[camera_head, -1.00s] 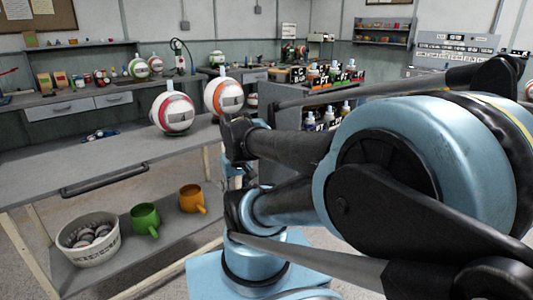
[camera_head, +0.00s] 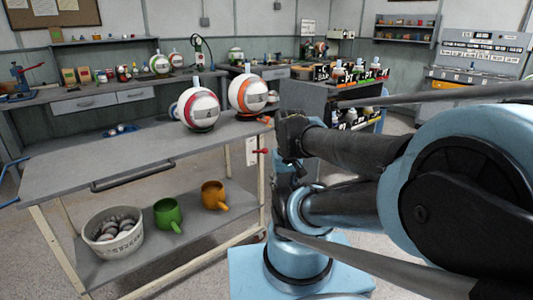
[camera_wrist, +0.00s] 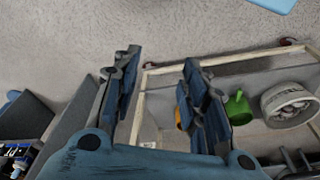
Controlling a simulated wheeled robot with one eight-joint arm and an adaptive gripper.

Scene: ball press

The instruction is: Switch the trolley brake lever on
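The trolley (camera_head: 100,160) has a grey top and a lower shelf on pale legs. Its brake lever (camera_head: 262,152) has a red knob and sits by a white plate (camera_head: 251,152) at the trolley's right end, close to my arm in the head view. I cannot tell the lever's exact setting. My gripper (camera_wrist: 162,58) is open and empty in the wrist view, with its two fingers well apart. The trolley frame (camera_wrist: 225,57) lies beyond and right of the fingers there; the lever is not visible in that view. In the head view my arm hides the gripper.
Two striped balls, red (camera_head: 199,108) and orange (camera_head: 248,93), rest on the trolley top. The lower shelf holds a white basket (camera_head: 112,240), a green mug (camera_head: 168,214) and an orange mug (camera_head: 215,196). Workbenches line the back wall. Floor left of the trolley is clear.

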